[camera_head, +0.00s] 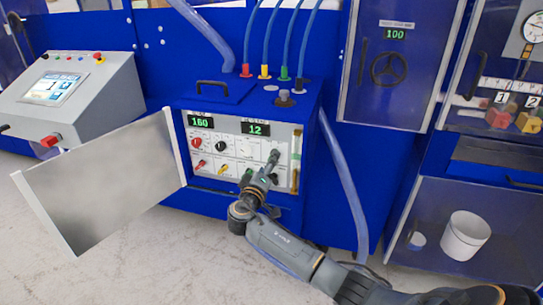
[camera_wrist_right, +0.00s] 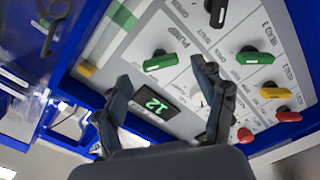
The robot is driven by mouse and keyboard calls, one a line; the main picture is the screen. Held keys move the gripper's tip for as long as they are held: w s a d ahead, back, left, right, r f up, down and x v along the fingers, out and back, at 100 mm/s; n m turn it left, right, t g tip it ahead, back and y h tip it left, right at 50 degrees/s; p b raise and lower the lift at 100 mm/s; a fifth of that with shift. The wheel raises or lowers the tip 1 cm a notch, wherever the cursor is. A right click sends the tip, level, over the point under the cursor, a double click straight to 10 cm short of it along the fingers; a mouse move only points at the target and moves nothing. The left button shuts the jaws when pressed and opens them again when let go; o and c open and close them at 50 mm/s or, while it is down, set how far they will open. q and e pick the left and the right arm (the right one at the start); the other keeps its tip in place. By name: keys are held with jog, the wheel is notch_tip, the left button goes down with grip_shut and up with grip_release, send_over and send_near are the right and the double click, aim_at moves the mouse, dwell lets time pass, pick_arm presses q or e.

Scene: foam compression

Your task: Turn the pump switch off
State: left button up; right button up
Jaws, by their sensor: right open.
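The control panel (camera_head: 233,153) is on the blue cabinet in the head view. My right gripper (camera_head: 272,160) is in front of the panel's right part and hides some of it. In the right wrist view its fingers (camera_wrist_right: 163,72) are open, with nothing between them. A green switch handle (camera_wrist_right: 158,60) on the panel shows just beyond and between the fingertips. Lettering reading PUMP is near it; it looks like the pump switch. Whether the fingertips touch the panel is unclear. My left gripper is out of view.
Other knobs are close by: black (camera_wrist_right: 216,10), green (camera_wrist_right: 255,57), yellow (camera_wrist_right: 275,92) and red (camera_wrist_right: 287,115). The display (camera_wrist_right: 153,106) reads 12. The cabinet's door (camera_head: 100,180) stands open to the left. A hose (camera_head: 345,185) hangs right of the cabinet.

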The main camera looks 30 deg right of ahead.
jog(key=shift+x, duration=2)
jog(key=shift+c, duration=0.4)
jog(key=c, duration=1.1)
